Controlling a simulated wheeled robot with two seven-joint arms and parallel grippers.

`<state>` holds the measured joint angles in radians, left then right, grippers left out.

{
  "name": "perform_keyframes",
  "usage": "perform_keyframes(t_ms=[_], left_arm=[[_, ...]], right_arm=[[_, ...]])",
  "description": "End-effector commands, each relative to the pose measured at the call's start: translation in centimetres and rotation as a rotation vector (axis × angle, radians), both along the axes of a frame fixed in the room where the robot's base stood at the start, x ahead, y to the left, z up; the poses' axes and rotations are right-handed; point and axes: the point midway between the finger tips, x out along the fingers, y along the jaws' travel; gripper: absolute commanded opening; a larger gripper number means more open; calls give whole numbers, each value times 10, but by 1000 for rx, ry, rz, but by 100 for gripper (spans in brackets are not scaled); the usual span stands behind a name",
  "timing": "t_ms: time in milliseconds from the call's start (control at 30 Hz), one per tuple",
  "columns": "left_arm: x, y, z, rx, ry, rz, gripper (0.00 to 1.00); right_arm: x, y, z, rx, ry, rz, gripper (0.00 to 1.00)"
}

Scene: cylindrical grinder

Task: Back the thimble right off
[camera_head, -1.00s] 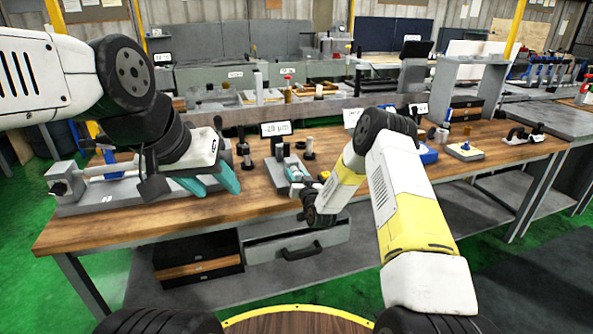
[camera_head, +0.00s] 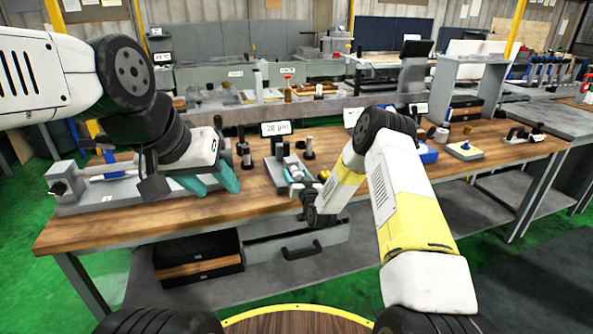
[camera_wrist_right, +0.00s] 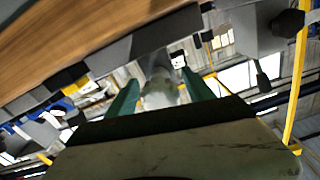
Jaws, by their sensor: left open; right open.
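The thimble shows in the right wrist view as a blurred pale grey cylinder (camera_wrist_right: 160,88), between the two teal fingers of my right gripper (camera_wrist_right: 160,95). The fingers stand apart on either side of it; I cannot tell whether they touch it. In the head view my right gripper (camera_head: 297,177) is at a small grey bench fixture (camera_head: 277,168) and hides most of the thimble there. A small display (camera_head: 276,128) behind the fixture seems to read about 20 µm. My left gripper (camera_head: 214,182) is open and empty above the left part of the bench.
Dark upright posts (camera_head: 243,150) stand left of the fixture, and another post (camera_head: 309,148) is right of it. A long grey fixture (camera_head: 120,193) lies under my left gripper. The wooden bench top (camera_head: 250,205) is clear along its front.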

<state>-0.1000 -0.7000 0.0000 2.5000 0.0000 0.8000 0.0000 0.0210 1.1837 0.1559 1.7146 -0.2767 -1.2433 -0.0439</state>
Motion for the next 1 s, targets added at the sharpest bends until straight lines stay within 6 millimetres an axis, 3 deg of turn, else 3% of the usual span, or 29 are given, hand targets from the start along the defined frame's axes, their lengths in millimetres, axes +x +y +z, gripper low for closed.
perform_keyframes(t_ms=[500,867,1000], left_arm=[[0,0,0,0,0,0,48],[0,0,0,0,0,0,48],[0,0,0,0,0,0,48]], right_arm=[[-68,-23,-1,-2,2,-1,61],[-72,-24,-1,-2,2,-1,61],[-69,-25,11,-16,12,3,61]])
